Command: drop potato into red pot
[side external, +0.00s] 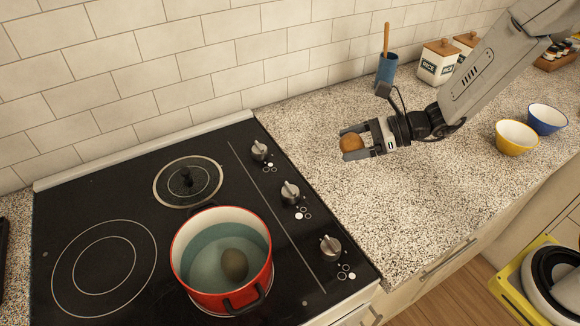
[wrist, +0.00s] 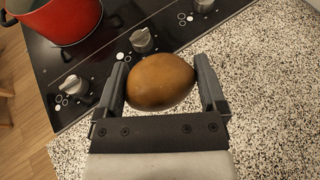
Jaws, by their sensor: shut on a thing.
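My gripper (side external: 355,143) is shut on a brown potato (side external: 350,145), held above the speckled counter to the right of the stove. In the wrist view the potato (wrist: 160,82) sits between the two fingers of my gripper (wrist: 162,85). The red pot (side external: 222,262) stands on the stove at the front, to the left of my gripper and lower. Inside the pot is bluish-grey liquid with a dark, rounded, potato-like thing (side external: 234,265) in it. The red pot (wrist: 62,20) also shows at the top left of the wrist view, partly cut off.
A blue utensil cup (side external: 387,69) and white canisters (side external: 437,63) stand by the wall. Yellow (side external: 516,138) and blue (side external: 546,119) bowls stand at right. The counter below my gripper is clear.

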